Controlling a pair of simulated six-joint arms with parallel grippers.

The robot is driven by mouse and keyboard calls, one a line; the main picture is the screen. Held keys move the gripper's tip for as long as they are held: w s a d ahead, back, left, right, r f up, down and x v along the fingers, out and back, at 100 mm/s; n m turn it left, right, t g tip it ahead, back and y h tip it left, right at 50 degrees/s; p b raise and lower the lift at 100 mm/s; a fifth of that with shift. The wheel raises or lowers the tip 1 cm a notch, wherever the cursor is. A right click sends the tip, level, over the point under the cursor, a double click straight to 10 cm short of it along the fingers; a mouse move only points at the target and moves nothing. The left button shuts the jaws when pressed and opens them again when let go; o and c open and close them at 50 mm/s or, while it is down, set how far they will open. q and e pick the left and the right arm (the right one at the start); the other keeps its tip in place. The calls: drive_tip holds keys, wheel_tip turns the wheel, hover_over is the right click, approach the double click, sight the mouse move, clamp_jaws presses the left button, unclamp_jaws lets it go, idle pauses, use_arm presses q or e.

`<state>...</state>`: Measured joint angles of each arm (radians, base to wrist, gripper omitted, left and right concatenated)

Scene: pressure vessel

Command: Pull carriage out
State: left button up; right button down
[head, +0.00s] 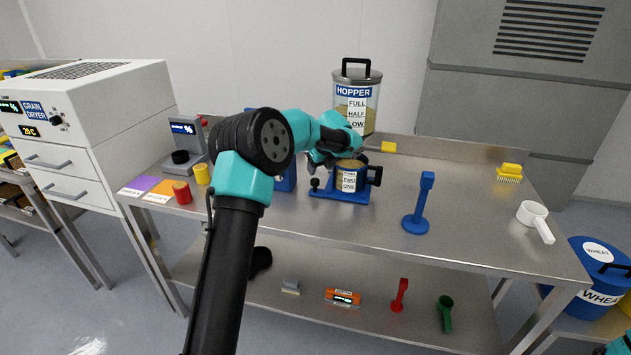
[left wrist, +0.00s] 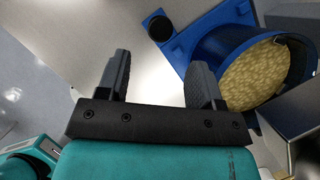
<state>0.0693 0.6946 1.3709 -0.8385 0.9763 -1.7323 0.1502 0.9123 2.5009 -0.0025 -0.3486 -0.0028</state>
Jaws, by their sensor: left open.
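The blue carriage (head: 323,192) stands on the steel table below the hopper (head: 356,100). It bears a round cup of grain (head: 349,180) with a white label and a dark handle on the right. A black knob (head: 315,183) stands at its left end. The left wrist view shows the blue base (left wrist: 185,42), the knob (left wrist: 159,28) and the blue-rimmed cup of grain (left wrist: 265,75). My left gripper (left wrist: 160,75) is open with nothing between its fingers. The knob lies beyond the fingertips, apart from them; the cup is beside the right finger. In the head view the arm partly hides the fingers.
A blue stand (head: 418,205), white scoop (head: 535,220) and yellow brush (head: 509,173) stand to the right. A scale (head: 186,150) and red and yellow pots stand left. A blue block (head: 286,178) shows behind my arm. The front right tabletop is clear.

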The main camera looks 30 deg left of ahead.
sight(315, 180)
use_arm(q)
drive_tip(key=x, duration=0.8)
drive_tip(key=shift+c, duration=0.2)
clamp_jaws()
